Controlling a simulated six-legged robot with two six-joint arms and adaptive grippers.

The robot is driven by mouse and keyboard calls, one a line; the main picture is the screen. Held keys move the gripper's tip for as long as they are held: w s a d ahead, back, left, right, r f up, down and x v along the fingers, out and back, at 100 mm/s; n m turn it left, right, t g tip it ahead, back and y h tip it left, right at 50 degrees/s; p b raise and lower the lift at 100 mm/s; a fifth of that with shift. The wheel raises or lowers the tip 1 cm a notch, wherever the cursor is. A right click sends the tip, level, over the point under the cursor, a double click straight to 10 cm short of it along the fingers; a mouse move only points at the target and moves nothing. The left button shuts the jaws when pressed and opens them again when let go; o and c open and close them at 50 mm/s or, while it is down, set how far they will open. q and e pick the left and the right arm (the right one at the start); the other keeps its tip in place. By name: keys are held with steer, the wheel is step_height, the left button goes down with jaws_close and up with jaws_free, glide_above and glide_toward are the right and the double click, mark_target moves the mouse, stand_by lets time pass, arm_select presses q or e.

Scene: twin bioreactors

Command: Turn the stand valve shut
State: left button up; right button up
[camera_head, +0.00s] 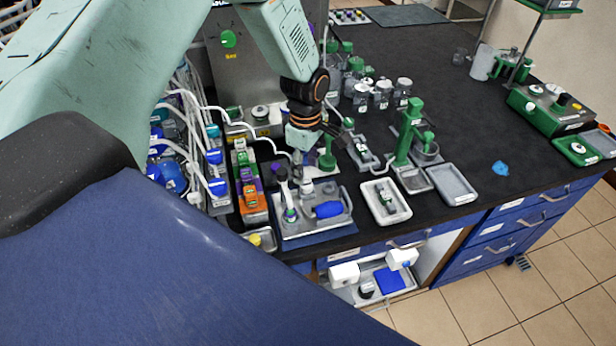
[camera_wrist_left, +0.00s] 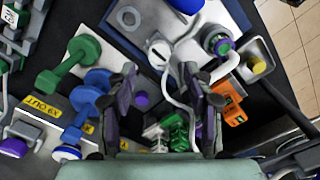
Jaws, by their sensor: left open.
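My left gripper (camera_head: 300,158) hangs over the back of a grey tray (camera_head: 335,222) on the dark bench. In the left wrist view my left gripper (camera_wrist_left: 160,76) is open, its two dark fingers apart. A pale round knob with a dark slot (camera_wrist_left: 159,48) lies just past the fingertips; contact cannot be told. A green handled fitting (camera_wrist_left: 70,65) and a blue one (camera_wrist_left: 85,100) stand left of the fingers, near yellow labels. I cannot tell for certain which part is the stand valve. My right gripper is not in view.
A blue-handled item (camera_head: 328,209) lies on the tray. An orange block (camera_head: 253,203) stands left of it. A white tray (camera_head: 387,201) and a green stand (camera_head: 406,135) are to the right. White tubing (camera_head: 205,105) runs at the left.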

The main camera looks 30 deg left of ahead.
mark_target(306, 185)
arm_select(q)
step_height(306, 185, down, 4)
steer(key=shift+w+f, duration=0.15)
steer(key=shift+f, duration=0.05)
steer(key=shift+s+d+f, duration=0.1)
steer(key=shift+s+f, duration=0.25)
steer(key=shift+f, duration=0.1)
steer(key=shift+w, duration=0.1)
steer(key=shift+w+f, duration=0.2)
steer(key=shift+w, duration=0.05)
steer(key=shift+c, duration=0.9)
steer(key=shift+s+r, duration=0.15)
steer(key=shift+s, duration=0.1)
steer(key=c, duration=0.6)
steer(key=shift+w, duration=0.1)
jaws_close()
